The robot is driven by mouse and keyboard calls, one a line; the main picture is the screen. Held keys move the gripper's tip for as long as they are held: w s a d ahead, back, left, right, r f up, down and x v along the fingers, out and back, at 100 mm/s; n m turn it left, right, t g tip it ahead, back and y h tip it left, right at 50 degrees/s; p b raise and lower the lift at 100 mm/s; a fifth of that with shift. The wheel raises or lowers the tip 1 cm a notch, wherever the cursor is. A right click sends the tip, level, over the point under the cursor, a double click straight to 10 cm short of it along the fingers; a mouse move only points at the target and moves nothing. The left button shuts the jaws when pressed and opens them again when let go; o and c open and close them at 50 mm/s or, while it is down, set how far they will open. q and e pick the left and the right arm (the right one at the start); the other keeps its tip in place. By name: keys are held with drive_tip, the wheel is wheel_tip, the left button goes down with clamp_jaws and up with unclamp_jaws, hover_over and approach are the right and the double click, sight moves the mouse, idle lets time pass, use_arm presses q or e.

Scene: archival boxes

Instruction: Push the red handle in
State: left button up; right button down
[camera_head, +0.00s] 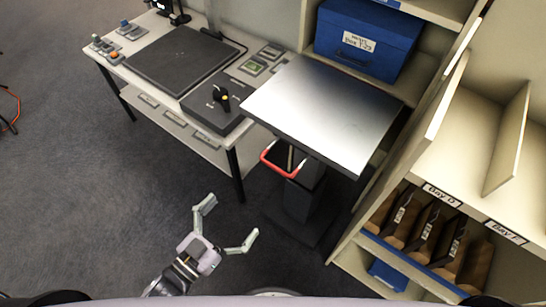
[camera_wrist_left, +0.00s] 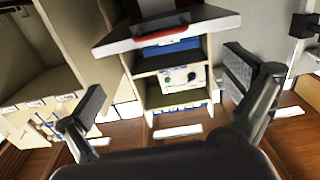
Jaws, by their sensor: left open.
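The red handle (camera_head: 278,170) is a U-shaped bar on the near side of a lift cart, below its flat metal top (camera_head: 325,112). It sticks out toward the lower left over the floor. In the left wrist view the red handle (camera_wrist_left: 158,32) shows as a red bar at the cart's edge, top centre. My left gripper (camera_head: 230,219) is open and empty, below and left of the handle and apart from it. Its spread fingers also frame the left wrist view (camera_wrist_left: 165,85). My right gripper is not in view.
A workbench (camera_head: 150,105) with a dark mat and a knob panel (camera_head: 218,105) stands left of the cart. Shelves with a blue box (camera_head: 366,42) are behind it. Bay shelving with brown folders (camera_head: 428,232) is at the right.

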sight(275, 167)
use_arm(q)
drive_tip(key=p+x, duration=0.1)
drive_tip(key=x, duration=1.5)
drive_tip(key=shift+w+d+f+p, duration=0.1)
drive_tip(key=shift+w+d+p, duration=0.1)
drive_tip(key=shift+w+p, duration=0.1)
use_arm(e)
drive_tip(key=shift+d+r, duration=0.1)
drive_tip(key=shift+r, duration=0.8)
